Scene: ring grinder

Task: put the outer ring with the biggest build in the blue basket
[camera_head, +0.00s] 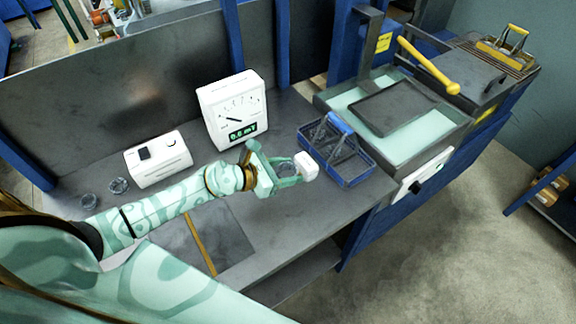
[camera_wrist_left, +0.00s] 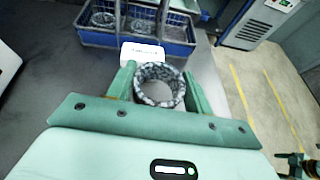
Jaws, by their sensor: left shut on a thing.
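My left gripper (camera_head: 284,172) is shut on a dark speckled outer ring (camera_head: 286,164) and holds it above the bench, just left of the blue basket (camera_head: 351,180). In the left wrist view the ring (camera_wrist_left: 158,70) sits between the two green fingers (camera_wrist_left: 160,87), its open bore facing the camera. The blue basket (camera_wrist_left: 110,41) is just ahead there, with several rings (camera_wrist_left: 144,27) inside. Two more rings, one (camera_head: 89,200) and another (camera_head: 119,185), lie at the bench's left end.
A small white block (camera_head: 306,166) shows just beyond the left fingertips. A white meter (camera_head: 232,108) and a white box (camera_head: 158,158) stand behind the arm. A blue machine with a pale tray (camera_head: 405,140) adjoins the basket on the right. A dark mat (camera_head: 222,235) lies in front.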

